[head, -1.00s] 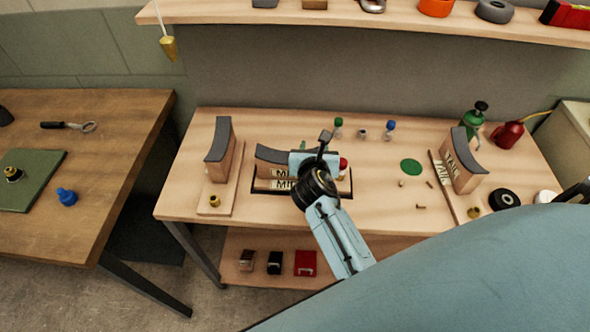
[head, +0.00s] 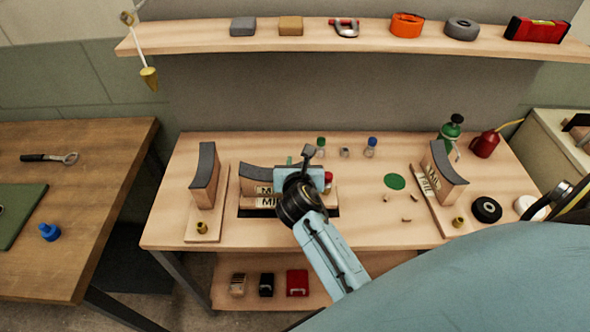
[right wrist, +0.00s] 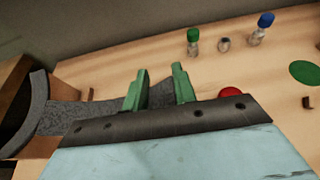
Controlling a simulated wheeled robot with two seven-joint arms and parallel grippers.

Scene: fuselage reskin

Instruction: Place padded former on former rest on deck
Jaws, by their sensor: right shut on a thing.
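The padded former (head: 262,173), a wooden block with a curved grey pad on top, is at the middle of the bench, with a MID label on its front. My right gripper (head: 298,172) covers its right part and is shut on it. In the right wrist view the two green fingers (right wrist: 158,90) stand at the grey pad (right wrist: 80,112). The former rest (head: 268,202), also labelled MID, lies on the deck just in front of and below the former. I cannot tell whether the two touch. My left gripper is not in view.
A second padded former (head: 204,176) stands on a board at left, and a TAIL former (head: 447,172) on a board at right. Small bottles (head: 370,147) stand behind the gripper. A green disc (head: 394,181) and small bits lie to its right. A shelf (head: 370,33) runs above.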

